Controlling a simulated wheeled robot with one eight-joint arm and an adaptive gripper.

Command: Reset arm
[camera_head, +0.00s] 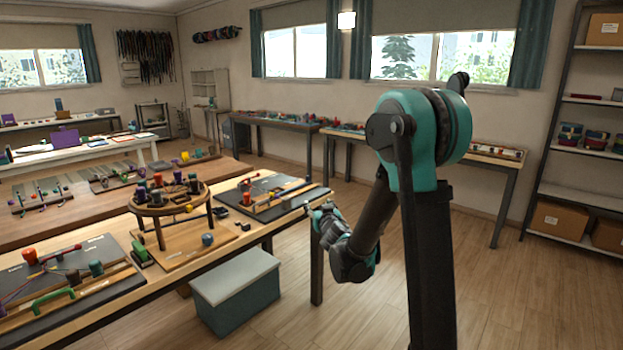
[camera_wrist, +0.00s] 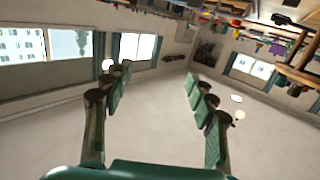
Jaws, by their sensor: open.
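My gripper (camera_head: 322,214) is at the end of my teal and black arm in the head view, beside the right end of the wooden work table (camera_head: 220,240). In the wrist view my gripper (camera_wrist: 155,90) has its two fingers wide apart with nothing between them. The room shows upside-down or strongly tilted there, with pale ceiling or wall behind the fingers. A round wooden braiding stand (camera_head: 170,205) with coloured bobbins stands on the table, apart from my gripper.
A dark board (camera_head: 262,190) lies near the table's right end, close to my gripper. Another board with cords (camera_head: 60,285) lies at the front left. A lidded grey box (camera_head: 236,290) stands on the floor. Shelves (camera_head: 580,130) stand at the right. Floor between is clear.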

